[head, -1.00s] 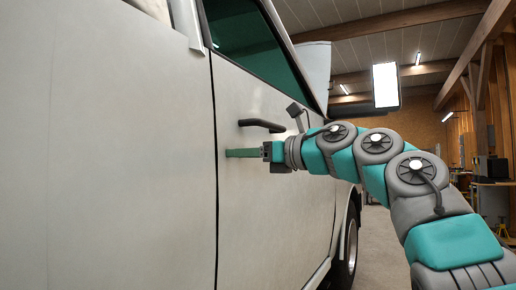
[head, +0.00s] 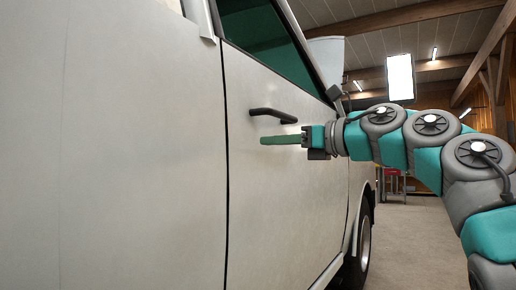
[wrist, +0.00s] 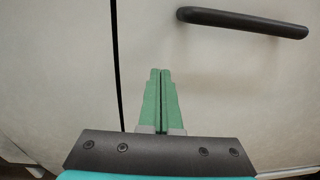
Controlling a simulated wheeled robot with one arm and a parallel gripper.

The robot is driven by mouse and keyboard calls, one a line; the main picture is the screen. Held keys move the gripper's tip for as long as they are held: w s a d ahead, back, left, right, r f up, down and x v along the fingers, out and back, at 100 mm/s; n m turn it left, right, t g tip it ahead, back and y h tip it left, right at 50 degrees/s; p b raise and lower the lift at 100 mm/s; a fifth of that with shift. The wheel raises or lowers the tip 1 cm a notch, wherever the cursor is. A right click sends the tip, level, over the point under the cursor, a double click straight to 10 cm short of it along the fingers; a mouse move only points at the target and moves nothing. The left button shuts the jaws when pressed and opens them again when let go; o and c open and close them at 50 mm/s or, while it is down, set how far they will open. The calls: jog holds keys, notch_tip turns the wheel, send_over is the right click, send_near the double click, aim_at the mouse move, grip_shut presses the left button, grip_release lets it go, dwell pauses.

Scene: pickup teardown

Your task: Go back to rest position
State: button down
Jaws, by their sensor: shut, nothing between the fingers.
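My gripper (head: 264,140) is shut and empty, its green fingers pointing left, beside the pickup's white door (head: 275,190) and just below the black door handle (head: 273,115). In the wrist view the two green fingers (wrist: 160,72) lie side by side with only a thin line between them. The door handle (wrist: 242,22) is up and to the right of the fingertips there. The door is closed, with its dark seam left of the fingers. I cannot tell whether the fingertips touch the door.
The pickup's white side (head: 130,150) fills the left. Its wheel (head: 362,243) stands at lower right of the door. Open concrete floor (head: 415,235) lies to the right. A lit lamp panel (head: 400,77) hangs at the back.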

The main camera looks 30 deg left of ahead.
jog(key=d+b, duration=0.1)
jog(key=d, duration=0.7)
jog(key=shift+s+d, duration=0.15)
jog(key=shift+d, duration=0.2)
